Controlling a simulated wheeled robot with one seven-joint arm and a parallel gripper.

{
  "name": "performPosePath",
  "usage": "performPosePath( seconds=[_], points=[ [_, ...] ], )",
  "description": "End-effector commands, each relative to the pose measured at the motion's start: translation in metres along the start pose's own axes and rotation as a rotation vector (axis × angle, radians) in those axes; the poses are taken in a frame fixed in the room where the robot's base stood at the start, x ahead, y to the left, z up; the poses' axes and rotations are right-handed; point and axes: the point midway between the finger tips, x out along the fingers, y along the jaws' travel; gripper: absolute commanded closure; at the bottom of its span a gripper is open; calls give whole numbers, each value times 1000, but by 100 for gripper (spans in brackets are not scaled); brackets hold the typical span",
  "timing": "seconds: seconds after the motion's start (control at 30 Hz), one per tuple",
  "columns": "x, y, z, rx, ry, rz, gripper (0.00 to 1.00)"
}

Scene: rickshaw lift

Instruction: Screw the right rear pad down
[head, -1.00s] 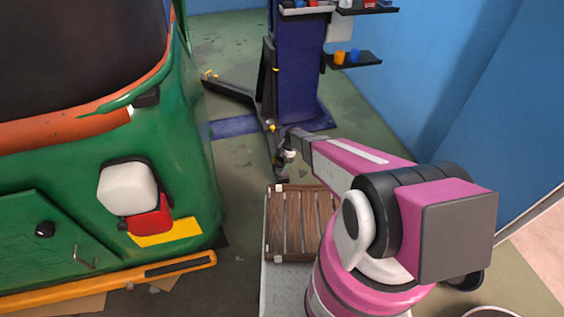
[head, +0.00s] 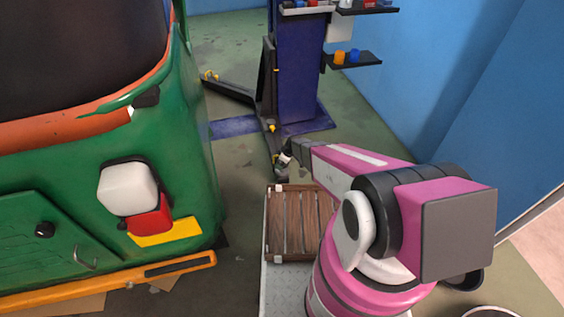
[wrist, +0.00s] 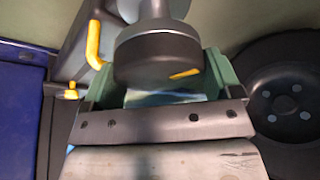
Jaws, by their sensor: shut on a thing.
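In the head view my gripper (head: 286,160) is small, at the end of the dark lift arm (head: 270,142) that runs from the post. The pad is hard to make out there. The thread below the disc is hidden from the wrist camera.
The blue lift post (head: 298,75) stands behind, with small shelves (head: 354,59). The green rickshaw (head: 185,185) fills the left. A slatted wooden crate (head: 284,222) stands in front of the lift arm. A black wheel-like disc (wrist: 288,88) lies close right in the wrist view.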

Motion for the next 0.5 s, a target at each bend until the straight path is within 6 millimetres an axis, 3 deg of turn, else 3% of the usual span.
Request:
performPosePath(
  seconds=[0.5],
  points=[
    [-2,0,-1,406,3,172,40]
  ],
)
